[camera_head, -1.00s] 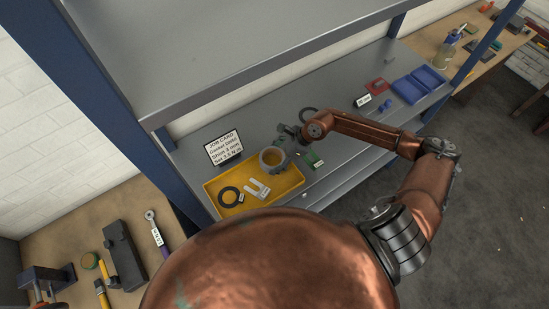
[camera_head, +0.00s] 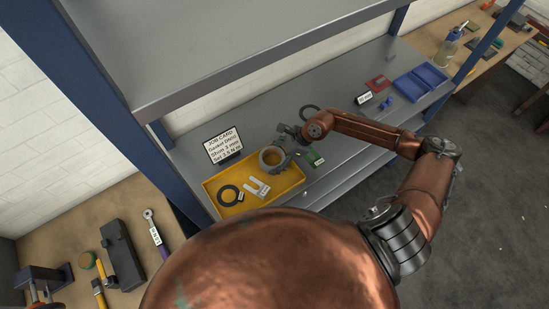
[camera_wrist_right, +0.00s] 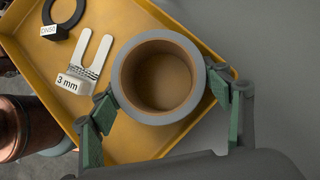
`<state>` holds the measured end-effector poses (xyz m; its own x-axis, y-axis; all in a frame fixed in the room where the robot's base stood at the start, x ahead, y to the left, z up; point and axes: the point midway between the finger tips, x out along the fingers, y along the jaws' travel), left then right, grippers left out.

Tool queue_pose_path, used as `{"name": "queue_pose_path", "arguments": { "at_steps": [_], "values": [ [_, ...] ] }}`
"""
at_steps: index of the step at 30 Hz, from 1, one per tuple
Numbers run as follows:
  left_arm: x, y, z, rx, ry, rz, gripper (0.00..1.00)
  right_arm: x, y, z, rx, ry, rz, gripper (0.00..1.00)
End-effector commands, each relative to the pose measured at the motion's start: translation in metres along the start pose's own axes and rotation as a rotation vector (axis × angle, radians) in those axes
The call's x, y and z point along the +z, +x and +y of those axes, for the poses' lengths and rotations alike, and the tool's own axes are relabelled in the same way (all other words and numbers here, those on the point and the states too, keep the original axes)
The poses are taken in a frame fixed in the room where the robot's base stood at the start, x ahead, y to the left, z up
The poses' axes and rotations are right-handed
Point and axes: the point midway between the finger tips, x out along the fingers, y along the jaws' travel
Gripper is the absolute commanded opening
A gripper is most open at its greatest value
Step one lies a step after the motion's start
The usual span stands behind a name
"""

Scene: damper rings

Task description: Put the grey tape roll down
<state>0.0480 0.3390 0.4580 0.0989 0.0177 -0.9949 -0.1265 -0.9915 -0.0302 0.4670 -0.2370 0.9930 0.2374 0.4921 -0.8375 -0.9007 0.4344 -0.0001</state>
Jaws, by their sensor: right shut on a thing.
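The grey tape roll (camera_head: 263,160) is at the back right end of the yellow tray (camera_head: 216,211). In the right wrist view, the roll (camera_wrist_right: 150,117) shows a grey outer band and a brown core, and I look down into its hole. My right gripper (camera_head: 284,150) is at the roll, its green-padded fingers on opposite sides of the outer band. It is shut on the roll. I cannot tell whether the roll touches the tray floor. My left gripper is not in view.
In the tray lie a dark ring (camera_head: 228,195) tagged DN50 and a pale forked shim (camera_head: 258,188) marked 3 mm. A job card (camera_head: 223,146) stands behind. A dark ring (camera_head: 310,113), a red piece (camera_head: 378,83) and blue bins (camera_head: 420,82) are farther right.

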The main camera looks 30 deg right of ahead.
Motion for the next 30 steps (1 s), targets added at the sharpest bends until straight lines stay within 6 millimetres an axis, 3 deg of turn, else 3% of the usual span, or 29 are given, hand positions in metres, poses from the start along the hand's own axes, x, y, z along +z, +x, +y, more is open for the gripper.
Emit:
{"name": "queue_pose_path", "arguments": {
  "at_steps": [8,9,18,30],
  "values": [
    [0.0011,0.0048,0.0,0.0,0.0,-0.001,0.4,-0.0016,0.0029,-0.0002,0.0,0.0,-0.001,0.43],
    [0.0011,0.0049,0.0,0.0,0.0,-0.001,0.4,-0.0016,0.0029,-0.0001,0.0,0.0,-0.001,0.71],
    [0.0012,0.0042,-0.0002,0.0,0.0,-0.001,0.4,-0.0014,0.0025,-0.0002,0.0,0.0,-0.001,0.91],
    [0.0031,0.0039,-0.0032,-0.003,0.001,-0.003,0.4,-0.0027,-0.0049,-0.0005,-0.001,0.0,0.002,0.91]
  ]
}}
